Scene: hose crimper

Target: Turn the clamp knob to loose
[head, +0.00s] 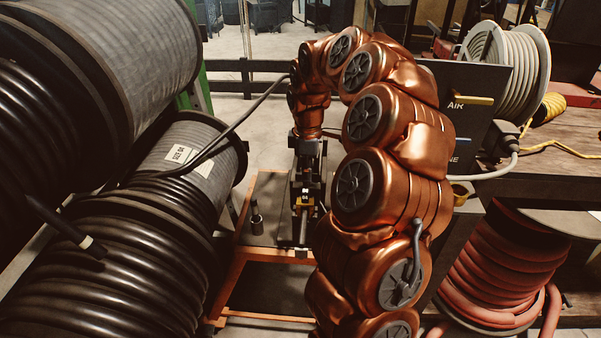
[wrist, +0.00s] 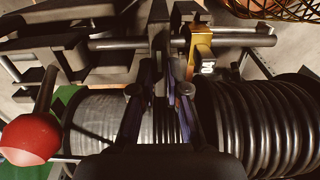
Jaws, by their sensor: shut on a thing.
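My gripper (wrist: 160,88) points down at the crimper in the wrist view, its two dark fingers on either side of a narrow dark part. This part seems to be the clamp knob (wrist: 160,38); the fingers and shadow hide much of it, so its turn position cannot be read. The crimper has a metal rod (wrist: 115,44) and a yellow block (wrist: 201,47) just right of the gripped part. A lever with a red ball (wrist: 30,139) stands at the lower left. In the head view, my gripper (head: 307,165) is over the dark crimper (head: 303,228), small and partly hidden.
Large reels of black hose (head: 100,260) fill the left side close to the crimper. An orange-edged bench (head: 236,275) carries the crimper and a small dark cylinder (head: 257,222). A panel marked AIR (head: 478,85) and a red hose reel (head: 505,270) stand to the right.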

